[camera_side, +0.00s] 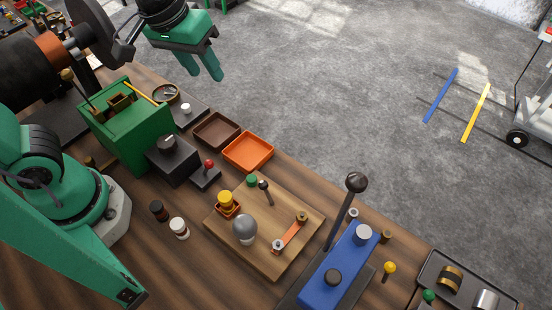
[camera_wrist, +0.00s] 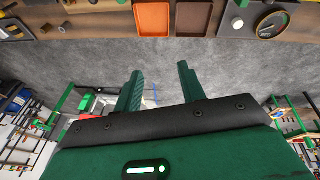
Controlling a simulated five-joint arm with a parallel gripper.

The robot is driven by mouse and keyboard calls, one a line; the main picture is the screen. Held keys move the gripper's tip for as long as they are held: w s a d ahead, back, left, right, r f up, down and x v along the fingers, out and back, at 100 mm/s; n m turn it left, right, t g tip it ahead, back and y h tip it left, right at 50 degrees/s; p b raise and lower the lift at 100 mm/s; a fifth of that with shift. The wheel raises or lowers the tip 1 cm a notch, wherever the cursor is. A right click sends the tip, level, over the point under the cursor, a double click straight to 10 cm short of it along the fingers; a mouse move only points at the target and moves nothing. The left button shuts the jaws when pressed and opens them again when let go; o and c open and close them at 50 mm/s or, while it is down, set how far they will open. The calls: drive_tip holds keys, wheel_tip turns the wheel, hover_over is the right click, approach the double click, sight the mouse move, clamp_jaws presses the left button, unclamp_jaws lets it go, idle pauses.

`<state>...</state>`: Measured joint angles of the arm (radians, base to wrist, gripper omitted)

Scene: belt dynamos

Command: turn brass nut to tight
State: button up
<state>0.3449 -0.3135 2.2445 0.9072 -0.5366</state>
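My gripper (camera_side: 206,74) is raised at the top of the side view, beyond the bench edge and over the grey floor. In the wrist view its two green fingers (camera_wrist: 159,72) stand apart with nothing between them, so it is open and empty. A small brass-coloured piece (camera_side: 302,216), which may be the brass nut, sits at the far end of a copper strip (camera_side: 289,233) on the wooden board (camera_side: 270,264). A silver terminal (camera_side: 278,244) is at the strip's near end. My gripper is well away from the board. The piece is too small to tell how tight it is.
The board also carries a grey bulb (camera_side: 244,229), a yellow knob (camera_side: 225,198) and a small lever (camera_side: 265,188). A blue box (camera_side: 339,272) with a tall black-knobbed lever (camera_side: 356,183) stands right of it. Orange (camera_side: 247,152) and brown (camera_side: 216,131) trays lie behind the board.

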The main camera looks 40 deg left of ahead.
drive_tip(key=w+d+f+n+g, duration=0.2)
drive_tip(key=d+f, duration=0.3)
drive_tip(key=d, duration=0.7)
drive_tip(key=n+g+y, duration=0.1)
drive_tip(key=n, duration=0.1)
hover_over(303, 214)
wheel_tip(303, 214, down, 8)
drive_tip(key=shift+r, duration=0.1)
drive_tip(key=shift+f, duration=3.95)
clamp_jaws()
